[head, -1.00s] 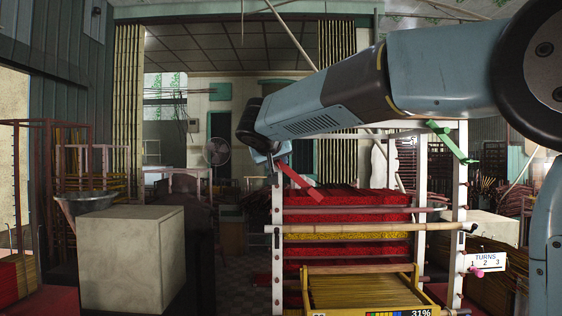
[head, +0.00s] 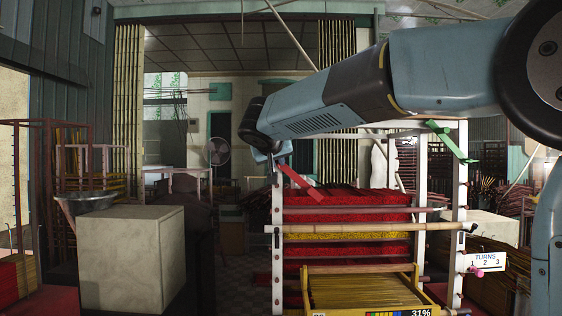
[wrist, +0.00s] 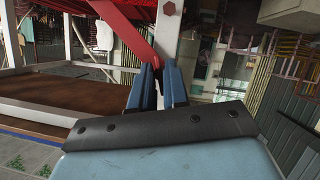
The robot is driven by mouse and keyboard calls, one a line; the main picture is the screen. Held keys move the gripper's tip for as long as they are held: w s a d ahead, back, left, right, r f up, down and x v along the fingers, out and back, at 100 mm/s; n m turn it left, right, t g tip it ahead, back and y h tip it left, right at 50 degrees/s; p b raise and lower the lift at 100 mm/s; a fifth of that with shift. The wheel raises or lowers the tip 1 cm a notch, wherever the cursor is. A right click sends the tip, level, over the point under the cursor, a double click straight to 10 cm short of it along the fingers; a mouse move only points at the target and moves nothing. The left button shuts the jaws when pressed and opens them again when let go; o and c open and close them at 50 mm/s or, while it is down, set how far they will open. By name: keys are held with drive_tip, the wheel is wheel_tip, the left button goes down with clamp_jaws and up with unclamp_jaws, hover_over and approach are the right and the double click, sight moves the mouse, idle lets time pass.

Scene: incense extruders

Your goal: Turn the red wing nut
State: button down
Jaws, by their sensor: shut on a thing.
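The red wing nut (head: 305,186) is at the top of the white rack's left post in the head view, with one long red wing slanting down to the right. It also shows in the wrist view as a red bar (wrist: 134,34) running down to my fingers. My gripper (head: 280,162) is at the wing's upper left end in the head view. In the wrist view, my gripper (wrist: 157,88) has its two blue fingers on either side of the wing's end and is shut on it. The gripped end is mostly hidden between the fingers.
A green wing nut (head: 452,142) is on the rack's right post. A sign (head: 485,260) reads TURNS 1 2 3, with a pink piece below it. A yellow tray (head: 365,290) of sticks is at the front. A pale block (head: 130,258) stands at the left.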

drive_tip(key=shift+m+y, duration=0.5)
drive_tip(key=shift+m, duration=0.1)
drive_tip(key=c, duration=1.2)
unclamp_jaws()
drive_tip(key=v, duration=1.3)
drive_tip(key=shift+s, duration=0.35)
drive_tip(key=shift+r, duration=0.15)
